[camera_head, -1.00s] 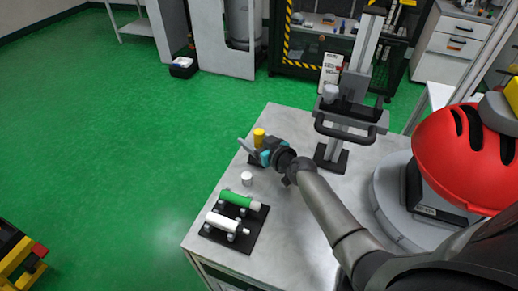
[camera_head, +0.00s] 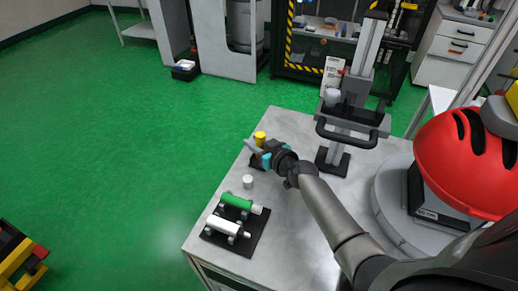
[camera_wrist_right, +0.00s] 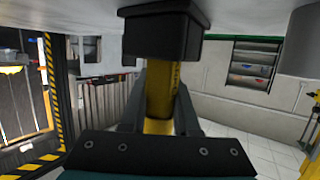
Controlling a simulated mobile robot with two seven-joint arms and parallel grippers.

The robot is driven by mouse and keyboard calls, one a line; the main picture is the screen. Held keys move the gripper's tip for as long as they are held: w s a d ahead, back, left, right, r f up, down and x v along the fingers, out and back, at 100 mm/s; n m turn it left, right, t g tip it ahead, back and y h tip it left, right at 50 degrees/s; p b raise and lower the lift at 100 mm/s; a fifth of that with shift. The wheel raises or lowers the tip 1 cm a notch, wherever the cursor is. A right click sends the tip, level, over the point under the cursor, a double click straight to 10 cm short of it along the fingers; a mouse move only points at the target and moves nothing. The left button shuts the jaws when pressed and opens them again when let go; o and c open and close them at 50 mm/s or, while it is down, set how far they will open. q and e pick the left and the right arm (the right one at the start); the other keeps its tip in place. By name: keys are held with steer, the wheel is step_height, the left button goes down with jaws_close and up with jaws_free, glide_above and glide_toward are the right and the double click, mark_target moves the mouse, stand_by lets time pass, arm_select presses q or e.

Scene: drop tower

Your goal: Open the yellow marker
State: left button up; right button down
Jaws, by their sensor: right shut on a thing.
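The yellow marker (camera_head: 260,136) stands upright at the table's far left edge, its top showing above my right gripper. The right wrist view shows the yellow marker (camera_wrist_right: 161,92) between the two fingers, one end in a black holder (camera_wrist_right: 165,36) on the table. My right gripper (camera_head: 257,149) reaches in from the right and is shut on the marker; its fingers also show in the right wrist view (camera_wrist_right: 160,108). The arm hides part of the holder in the head view. My left gripper is not in view.
A black rack (camera_head: 250,241) near the front edge holds a green marker (camera_head: 236,201) and a white marker (camera_head: 223,224). A small white cylinder (camera_head: 248,181) stands behind it. A grey stand (camera_head: 349,122) with a black handle rises behind my right arm.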

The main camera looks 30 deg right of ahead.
mark_target(262, 141)
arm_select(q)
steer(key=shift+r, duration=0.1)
arm_select(e)
steer(key=shift+r, duration=0.15)
steer(key=shift+r+p, duration=0.5)
steer(key=shift+r, duration=0.1)
step_height(262, 141, up, 2)
steer(key=shift+r+p, duration=0.1)
steer(key=shift+p, duration=0.6)
steer(key=s, duration=0.3)
steer(key=shift+s+d, duration=0.2)
steer(key=shift+d, duration=0.05)
arm_select(q)
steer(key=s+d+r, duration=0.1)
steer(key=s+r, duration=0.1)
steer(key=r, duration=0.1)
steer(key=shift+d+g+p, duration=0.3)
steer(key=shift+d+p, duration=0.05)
steer(key=shift+p, duration=0.05)
arm_select(e)
steer(key=s, duration=0.4)
steer(key=s+d, duration=0.1)
steer(key=s, duration=0.4)
steer(key=s+d, duration=0.1)
steer(key=s, duration=0.4)
steer(key=shift+s, duration=0.2)
